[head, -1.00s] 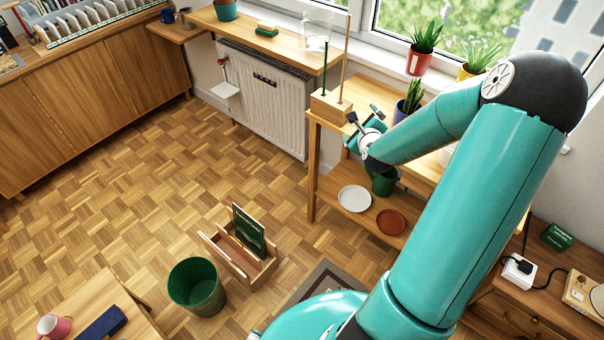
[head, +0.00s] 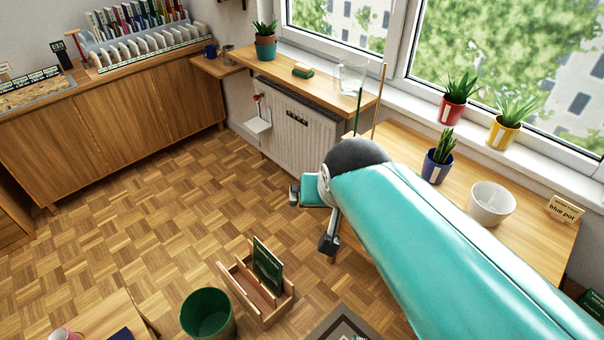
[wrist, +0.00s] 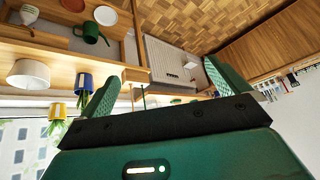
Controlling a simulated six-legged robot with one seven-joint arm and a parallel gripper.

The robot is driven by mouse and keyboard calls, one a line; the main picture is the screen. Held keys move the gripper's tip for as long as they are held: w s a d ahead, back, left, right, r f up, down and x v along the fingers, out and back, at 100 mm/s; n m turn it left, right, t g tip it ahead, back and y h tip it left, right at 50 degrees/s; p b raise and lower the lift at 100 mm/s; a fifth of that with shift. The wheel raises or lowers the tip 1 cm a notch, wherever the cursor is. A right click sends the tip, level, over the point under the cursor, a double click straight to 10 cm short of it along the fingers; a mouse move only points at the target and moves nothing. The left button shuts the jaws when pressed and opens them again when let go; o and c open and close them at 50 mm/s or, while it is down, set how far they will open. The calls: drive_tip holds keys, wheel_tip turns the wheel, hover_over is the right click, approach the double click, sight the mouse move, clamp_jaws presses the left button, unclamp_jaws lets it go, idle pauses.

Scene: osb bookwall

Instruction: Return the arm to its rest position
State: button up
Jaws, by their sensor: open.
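My arm reaches from the lower right of the head view, its teal link running up to a dark joint left of the plant table. My gripper (head: 312,218) hangs partly hidden beyond that joint, over the parquet floor. In the wrist view my gripper (wrist: 158,76) shows two green fingers spread wide apart. Nothing is held between them.
A plant table (head: 520,240) with a blue pot (head: 437,167) and white pot (head: 491,203) stands right of the gripper. A radiator (head: 295,120) is behind. A green bin (head: 207,315) and wooden box (head: 258,290) stand on the floor. The left floor is clear.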

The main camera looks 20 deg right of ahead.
drive_tip(key=s+a+r+n+y, duration=0.1)
drive_tip(key=s+a+n, duration=0.1)
drive_tip(key=s, duration=0.3)
drive_tip(key=shift+s+a+n+g, duration=0.3)
drive_tip(key=shift+n+g, duration=0.1)
drive_tip(key=shift+n, duration=0.3)
idle(0.4)
